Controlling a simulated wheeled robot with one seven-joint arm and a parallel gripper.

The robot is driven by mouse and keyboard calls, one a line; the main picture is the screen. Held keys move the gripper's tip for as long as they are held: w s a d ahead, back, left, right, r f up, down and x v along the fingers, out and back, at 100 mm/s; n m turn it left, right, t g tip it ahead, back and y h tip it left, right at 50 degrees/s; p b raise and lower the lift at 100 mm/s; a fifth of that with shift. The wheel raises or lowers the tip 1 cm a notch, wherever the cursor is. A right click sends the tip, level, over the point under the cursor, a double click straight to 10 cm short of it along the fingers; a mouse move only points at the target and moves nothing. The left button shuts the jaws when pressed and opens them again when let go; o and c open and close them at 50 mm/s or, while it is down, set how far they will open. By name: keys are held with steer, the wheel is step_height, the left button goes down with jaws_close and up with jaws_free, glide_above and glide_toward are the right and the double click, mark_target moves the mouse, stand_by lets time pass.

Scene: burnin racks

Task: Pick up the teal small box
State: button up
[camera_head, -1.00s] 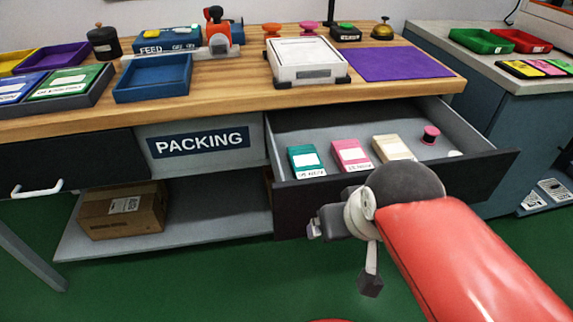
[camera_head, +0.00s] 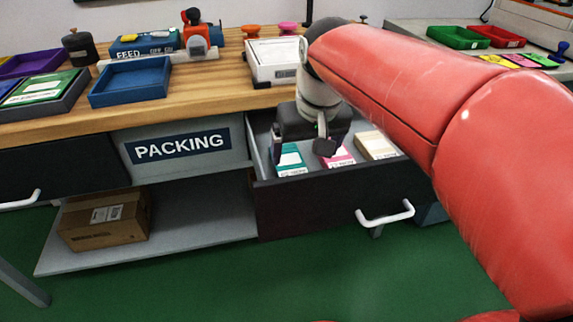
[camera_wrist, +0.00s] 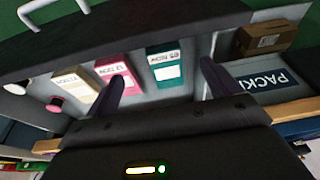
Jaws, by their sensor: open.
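The teal small box (camera_head: 290,160) lies at the left end of the open drawer, with a white label on it. It also shows in the wrist view (camera_wrist: 164,66), between and beyond my two fingertips. My gripper (camera_head: 303,150) is over the drawer above the teal and pink boxes, open and empty. In the wrist view its fingers (camera_wrist: 163,78) are spread apart, the left one near the pink box, the right one near the drawer's side wall. My gripper and arm hide part of the drawer in the head view.
Beside the teal box are a pink box (camera_head: 339,158) and a cream box (camera_head: 377,145). A pink knobbed piece (camera_wrist: 55,104) is also in the drawer. The drawer front (camera_head: 300,206) stands out from the bench. The worktop (camera_head: 215,89) overhangs the drawer's back.

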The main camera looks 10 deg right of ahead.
steer(key=g, duration=0.2)
glide_above(288, 160)
steer(key=f, duration=0.2)
steer(key=shift+s+a+f+b, duration=0.25)
steer(key=shift+f+b, duration=0.1)
steer(key=shift+f, duration=0.05)
steer(key=f, duration=0.7)
steer(key=shift+w+d+f+b, duration=0.2)
steer(key=shift+d+f+b, duration=0.1)
steer(key=shift+f, duration=0.1)
steer(key=c, duration=1.1)
steer(key=shift+r, duration=0.1)
